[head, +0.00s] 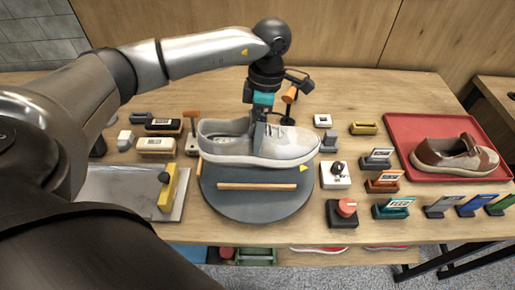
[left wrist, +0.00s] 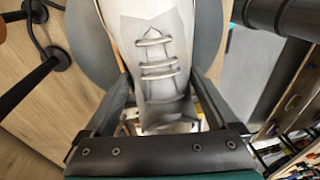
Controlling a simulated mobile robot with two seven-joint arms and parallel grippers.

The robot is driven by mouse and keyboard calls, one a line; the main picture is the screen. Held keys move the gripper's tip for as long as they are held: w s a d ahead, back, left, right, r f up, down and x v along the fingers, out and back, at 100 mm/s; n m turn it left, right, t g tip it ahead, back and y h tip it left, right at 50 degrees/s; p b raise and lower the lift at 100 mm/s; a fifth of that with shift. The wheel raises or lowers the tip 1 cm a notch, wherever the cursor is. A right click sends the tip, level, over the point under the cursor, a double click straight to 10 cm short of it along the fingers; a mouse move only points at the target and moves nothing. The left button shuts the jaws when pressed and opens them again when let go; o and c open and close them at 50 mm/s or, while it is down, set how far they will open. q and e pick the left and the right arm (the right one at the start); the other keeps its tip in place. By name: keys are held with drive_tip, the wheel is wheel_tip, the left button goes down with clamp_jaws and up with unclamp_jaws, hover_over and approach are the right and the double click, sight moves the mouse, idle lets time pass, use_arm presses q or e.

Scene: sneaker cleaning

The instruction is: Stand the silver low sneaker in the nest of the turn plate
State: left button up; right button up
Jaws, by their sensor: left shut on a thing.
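The silver-grey low sneaker (head: 280,144) is level and upright over the back part of the dark round turn plate (head: 255,207), toe to the right. My left gripper (head: 259,114) comes down from above and is shut on its upper near the laces. In the left wrist view the laced sneaker (left wrist: 160,60) lies between the two fingers (left wrist: 165,92), with the plate (left wrist: 86,45) beneath it. A wooden bar (head: 257,186) lies across the plate's front. The sneaker hides the plate's rear; I cannot tell whether its sole touches the plate. My right gripper is not in view.
A red tray (head: 398,130) with a brown-and-grey shoe (head: 455,157) stands at right. Several small label holders (head: 384,182) and a red-knobbed block (head: 343,212) crowd the plate's right side. Brushes (head: 156,145) and a metal sheet with a yellow handle (head: 167,192) lie at left.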

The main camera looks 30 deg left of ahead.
use_arm(q)
drive_tip(key=shift+f, duration=3.65)
drive_tip(key=shift+f+b, duration=0.1)
drive_tip(key=shift+b, duration=0.2)
drive_tip(key=o, duration=1.4)
drive_tip(key=r, duration=0.4)
drive_tip(key=w+r, duration=0.1)
drive_tip(key=r, duration=0.3)
drive_tip(key=w+r, duration=0.1)
drive_tip(key=r, duration=0.3)
drive_tip(key=shift+d, duration=0.1)
